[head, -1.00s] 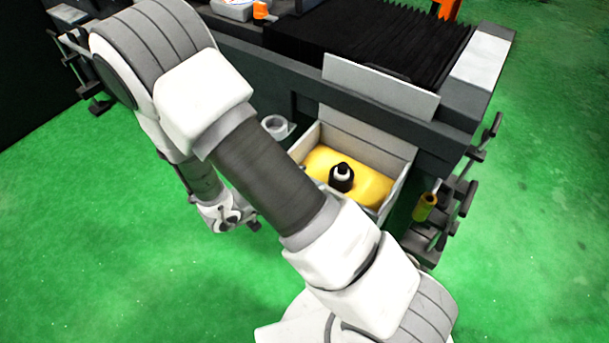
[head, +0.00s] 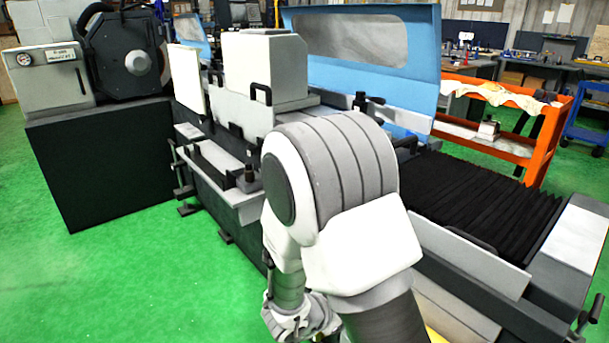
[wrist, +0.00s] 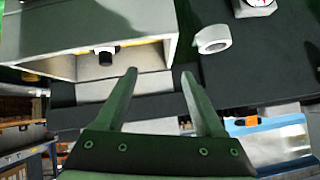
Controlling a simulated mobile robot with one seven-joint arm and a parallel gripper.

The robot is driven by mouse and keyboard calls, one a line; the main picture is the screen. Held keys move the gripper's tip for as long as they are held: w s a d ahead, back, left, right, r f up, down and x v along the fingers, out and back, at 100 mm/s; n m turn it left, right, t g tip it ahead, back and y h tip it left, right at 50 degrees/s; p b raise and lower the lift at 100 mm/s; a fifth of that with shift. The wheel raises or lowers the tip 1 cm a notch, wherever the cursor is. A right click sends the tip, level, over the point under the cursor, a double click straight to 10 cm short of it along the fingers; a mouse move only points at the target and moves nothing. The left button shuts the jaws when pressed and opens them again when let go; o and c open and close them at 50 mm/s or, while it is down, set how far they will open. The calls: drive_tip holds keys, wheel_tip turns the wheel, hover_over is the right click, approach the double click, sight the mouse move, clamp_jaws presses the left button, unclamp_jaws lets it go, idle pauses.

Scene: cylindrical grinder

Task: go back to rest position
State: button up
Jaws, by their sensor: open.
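In the wrist view my gripper (wrist: 159,74) is open, with its two fingers spread and nothing between them. In the head view my arm crosses the middle in front of the machine, and its far end hangs low near the bottom edge; the fingers cannot be made out there. The grey cylindrical grinder (head: 262,78) stands behind my arm, with a blue hood (head: 400,45) at its back.
In the wrist view an open light box (wrist: 40,35) holds a dark bottle (wrist: 106,56), with a white ring (wrist: 212,39) beside it. An orange cart (head: 545,140) stands behind the machine at right. Green floor (head: 130,270) is free at lower left.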

drive_tip(key=a+r+n+t+y, duration=0.1)
drive_tip(key=a+r+n+y, duration=0.3)
drive_tip(key=r, duration=0.5)
drive_tip(key=a+r+n+t+y, duration=0.1)
drive_tip(key=a+r+n+y, duration=0.15)
drive_tip(key=r+y, duration=0.5)
drive_tip(key=s+d+r+n+g+h, duration=0.25)
drive_tip(key=s+d+r, duration=0.2)
drive_tip(key=s, duration=0.55)
drive_tip(key=s+d+r+n+g+h, duration=0.1)
drive_tip(key=s+d+r+n+h, duration=0.2)
drive_tip(key=s+d, duration=0.5)
wheel_tip(320, 180, up, 13)
drive_tip(key=s+a+y+p, duration=0.1)
drive_tip(key=a+p, duration=0.1)
drive_tip(key=p, duration=1)
drive_tip(key=shift+s, duration=0.4)
